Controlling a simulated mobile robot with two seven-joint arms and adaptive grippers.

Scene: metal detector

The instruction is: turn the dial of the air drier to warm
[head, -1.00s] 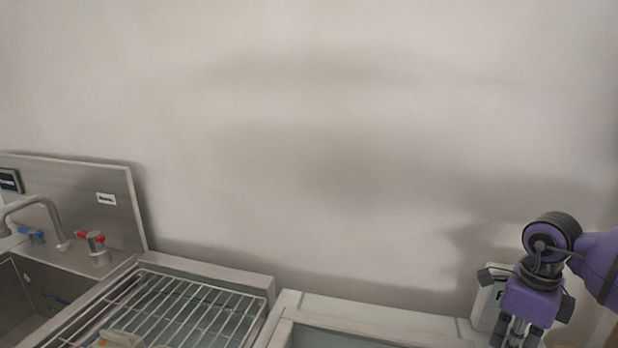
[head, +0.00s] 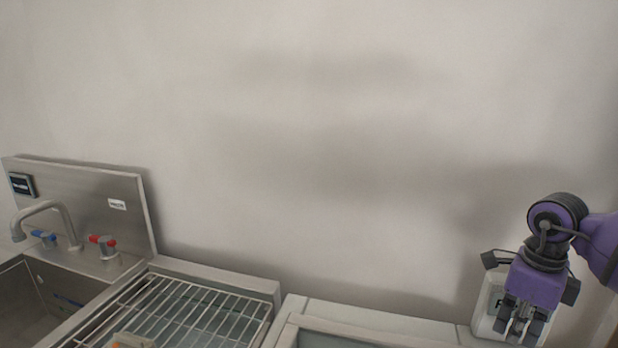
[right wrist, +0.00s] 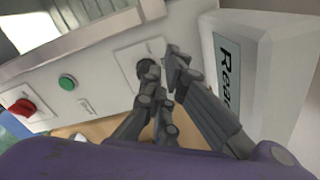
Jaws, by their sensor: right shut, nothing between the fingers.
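My right gripper (head: 521,330) is low at the right in the head view, in front of a white unit; its dark fingers point down. In the right wrist view its fingers (right wrist: 164,80) are shut with nothing between them, beside a dark round dial (right wrist: 143,68) on a pale front panel (right wrist: 110,62). The left finger partly covers the dial, so its pointer and any warm mark cannot be read. I cannot tell whether finger and dial touch. The dial does not show in the head view. My left gripper is not in view.
The panel also carries a green button (right wrist: 67,82) and a red knob (right wrist: 22,108). A white box (right wrist: 280,55) with a label stands close at the right of the fingers. A sink tap (head: 62,215) and wire rack (head: 185,315) are at the head view's left.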

